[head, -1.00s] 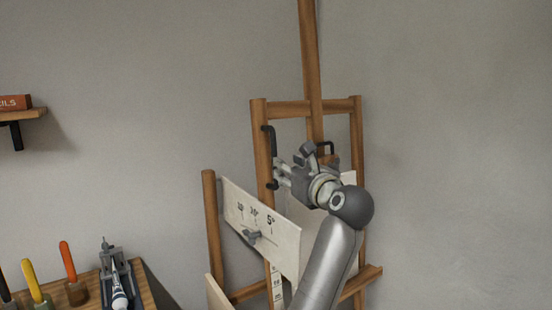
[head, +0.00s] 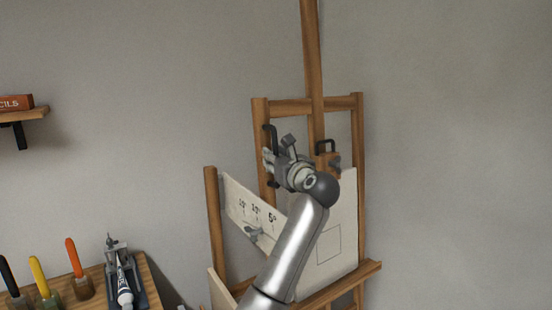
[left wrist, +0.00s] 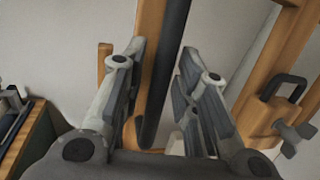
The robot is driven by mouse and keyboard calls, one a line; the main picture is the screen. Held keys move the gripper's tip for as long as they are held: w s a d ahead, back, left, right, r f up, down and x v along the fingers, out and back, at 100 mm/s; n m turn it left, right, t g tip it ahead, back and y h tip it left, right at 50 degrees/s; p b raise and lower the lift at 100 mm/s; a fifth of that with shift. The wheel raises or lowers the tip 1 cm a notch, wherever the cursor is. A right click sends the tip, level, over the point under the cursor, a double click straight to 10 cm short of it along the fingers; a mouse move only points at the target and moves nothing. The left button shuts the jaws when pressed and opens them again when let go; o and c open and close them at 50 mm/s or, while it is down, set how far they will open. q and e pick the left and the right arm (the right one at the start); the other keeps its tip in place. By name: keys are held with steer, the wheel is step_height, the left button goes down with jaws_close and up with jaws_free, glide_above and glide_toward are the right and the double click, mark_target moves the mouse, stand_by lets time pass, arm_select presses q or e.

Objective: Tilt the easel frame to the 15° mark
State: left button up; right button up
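The wooden easel frame (head: 290,106) stands in front of the wall. A black handle (head: 269,134) is on its left post; its lower part is hidden behind my left gripper (head: 270,160). A pale angle board (head: 236,190) at the left carries marks of 15°, 10° and 5°. A grey wing knob (head: 254,233) sits below the marks; its exact setting is too small to read. In the left wrist view, the fingers of my left gripper (left wrist: 162,62) are apart, with the handle (left wrist: 167,75) between them. My right gripper is out of view.
A second black handle (head: 326,144) on a wooden block with a knob sits right of my gripper. A pale canvas (head: 344,205) stands on the easel. The wall at right is clear.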

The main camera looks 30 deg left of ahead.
arm_select(q)
jaws_close()
steer(key=shift+a, duration=0.1)
steer(key=shift+w+a+r, duration=0.1)
steer(key=shift+w+a, duration=0.05)
steer(key=shift+a, duration=0.15)
steer(key=w+a+f+h+p, duration=0.1)
steer(key=w+a, duration=0.4)
steer(key=a, duration=0.7)
steer(key=shift+a+f+g, duration=0.15)
steer(key=shift+f+g, duration=0.25)
steer(key=shift+f, duration=0.1)
steer(key=shift+w, duration=0.1)
